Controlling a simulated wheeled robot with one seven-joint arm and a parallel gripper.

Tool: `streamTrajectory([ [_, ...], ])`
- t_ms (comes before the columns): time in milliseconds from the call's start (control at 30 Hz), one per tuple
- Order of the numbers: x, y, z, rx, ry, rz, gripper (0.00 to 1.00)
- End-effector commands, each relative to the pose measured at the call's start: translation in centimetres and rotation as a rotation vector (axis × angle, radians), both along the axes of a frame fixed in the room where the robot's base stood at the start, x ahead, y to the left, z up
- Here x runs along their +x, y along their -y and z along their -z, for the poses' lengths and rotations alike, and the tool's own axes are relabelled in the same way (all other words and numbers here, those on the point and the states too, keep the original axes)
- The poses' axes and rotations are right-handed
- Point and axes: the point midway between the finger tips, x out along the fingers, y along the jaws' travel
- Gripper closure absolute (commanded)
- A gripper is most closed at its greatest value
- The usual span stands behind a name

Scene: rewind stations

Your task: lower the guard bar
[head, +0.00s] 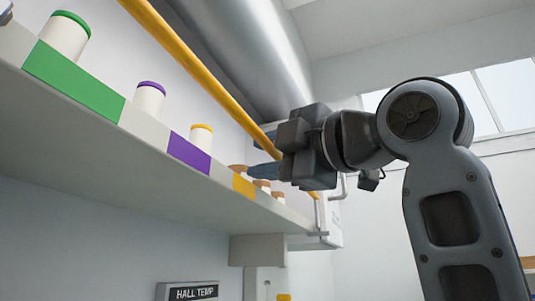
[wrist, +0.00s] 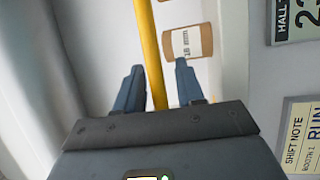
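The guard bar (head: 205,75) is a long yellow rod running along the front of a shelf in the head view, from the top left down behind my gripper (head: 260,155). In the wrist view the bar (wrist: 148,35) passes between the two blue fingers of my gripper (wrist: 159,68). The fingers stand apart, one on each side of the bar, with a visible gap to it. They do not appear closed on it. In the head view, my gripper hides part of the bar near its far end.
The shelf (head: 60,115) holds white spools with green (head: 66,35), purple (head: 150,98) and yellow (head: 201,137) tops, and smaller brown-topped ones farther along. A labelled spool (wrist: 188,42) is close by the right finger. Wall signs (head: 190,291) hang below. The right side looks free.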

Motion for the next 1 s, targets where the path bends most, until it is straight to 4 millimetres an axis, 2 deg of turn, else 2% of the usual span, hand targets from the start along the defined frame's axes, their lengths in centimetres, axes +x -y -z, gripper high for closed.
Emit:
streamTrajectory([
  [33, -0.01, 0.00, 0.00, 0.000, 0.000, 0.000, 0.68],
  [367, -0.03, 0.01, 0.00, 0.000, 0.000, 0.000, 0.99],
  [1000, -0.10, 0.16, 0.24, 0.024, 0.009, -0.001, 1.00],
])
